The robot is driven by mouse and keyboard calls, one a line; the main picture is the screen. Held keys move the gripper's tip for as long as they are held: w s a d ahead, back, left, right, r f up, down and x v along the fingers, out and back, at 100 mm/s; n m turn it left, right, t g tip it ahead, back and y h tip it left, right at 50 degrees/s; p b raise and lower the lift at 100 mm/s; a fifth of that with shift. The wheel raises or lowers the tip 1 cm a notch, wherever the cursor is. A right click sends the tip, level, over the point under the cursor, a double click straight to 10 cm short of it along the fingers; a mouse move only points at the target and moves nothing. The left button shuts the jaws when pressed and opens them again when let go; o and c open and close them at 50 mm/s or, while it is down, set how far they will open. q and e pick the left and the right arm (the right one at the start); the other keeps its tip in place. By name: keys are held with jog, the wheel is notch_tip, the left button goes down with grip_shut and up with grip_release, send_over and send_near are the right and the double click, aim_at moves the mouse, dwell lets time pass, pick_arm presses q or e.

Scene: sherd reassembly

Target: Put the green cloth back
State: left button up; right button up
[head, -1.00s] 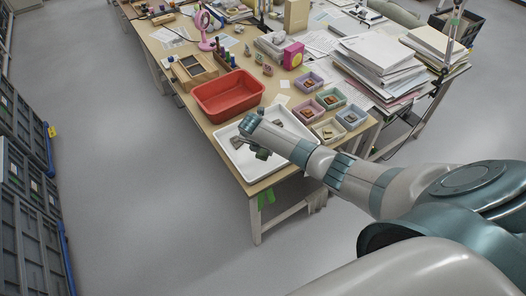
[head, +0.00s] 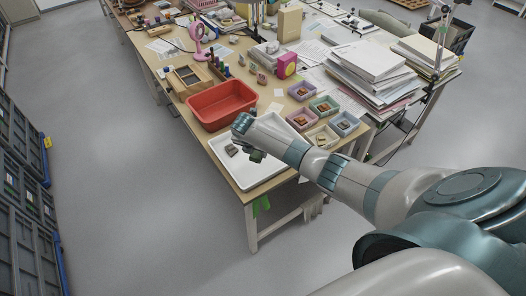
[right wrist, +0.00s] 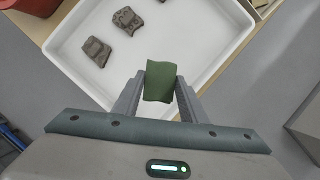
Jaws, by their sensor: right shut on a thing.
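My right gripper (right wrist: 161,90) is shut on a plain dark green piece that looks like the green cloth (right wrist: 161,82). In the right wrist view it sits between the two fingertips, above the white tray (right wrist: 205,35). In the head view my right gripper (head: 250,146) reaches over the tray (head: 240,178), with the dark green piece below it. My left gripper is not in view.
A red bin (head: 221,105) stands behind the tray. Small coloured boxes (head: 323,106) with sherds stand to its right. A paper stack (head: 372,60) is farther right. A bright green thing (head: 262,203) hangs under the table's near edge.

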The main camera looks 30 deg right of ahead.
jog(key=shift+a, duration=0.15)
jog(key=shift+w+a+m, duration=0.1)
jog(key=shift+a+m, duration=0.1)
jog(key=shift+m, duration=0.1)
jog(key=s+a+r+m+g+b, duration=0.1)
jog(key=s+a+m+g+b, duration=0.2)
jog(key=a+m, duration=0.35)
jog(key=s+a+r+m+g+b, duration=0.1)
jog(key=s+a+m+g+b, duration=0.15)
jog(key=a+m+b, duration=0.35)
jog(key=s+a+m+y+b, duration=0.1)
jog(key=s+a+m+b, duration=0.1)
jog(key=s+m, duration=0.4)
jog(key=s+a+m+g+y+b, duration=0.1)
jog(key=s+m, duration=0.5)
jog(key=s, duration=0.9)
jog(key=a+y+b, duration=0.1)
jog(key=a+b, duration=0.1)
jog(key=b, duration=0.1)
jog(key=shift+s+a+y+b, duration=0.15)
jog(key=shift+a+y+b, duration=0.15)
jog(key=shift+a, duration=0.05)
jog(key=shift+f+g, duration=0.15)
jog(key=shift+g, duration=0.1)
